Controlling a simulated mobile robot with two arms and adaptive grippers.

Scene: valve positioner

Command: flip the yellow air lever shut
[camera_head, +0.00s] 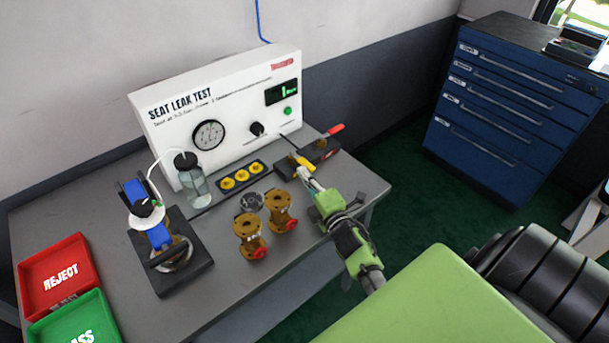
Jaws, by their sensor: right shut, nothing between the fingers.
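The yellow air lever (304,163) sits on a dark block (318,151) at the right end of the grey bench. A lever with a red handle (334,130) is on the same block, behind it. My right gripper (306,173) is shut and empty, with its fingertips right by the yellow lever. I cannot tell whether they touch it. The gripper hides part of the block's front side. My left gripper is not in view.
Two brass valve bodies (250,236) stand left of my right gripper. Behind are yellow parts in a dark tray (241,179) and the white SEAT LEAK TEST panel (215,95). A clamp fixture (160,230), a red REJECT tray (58,272) and a green tray (75,325) are left.

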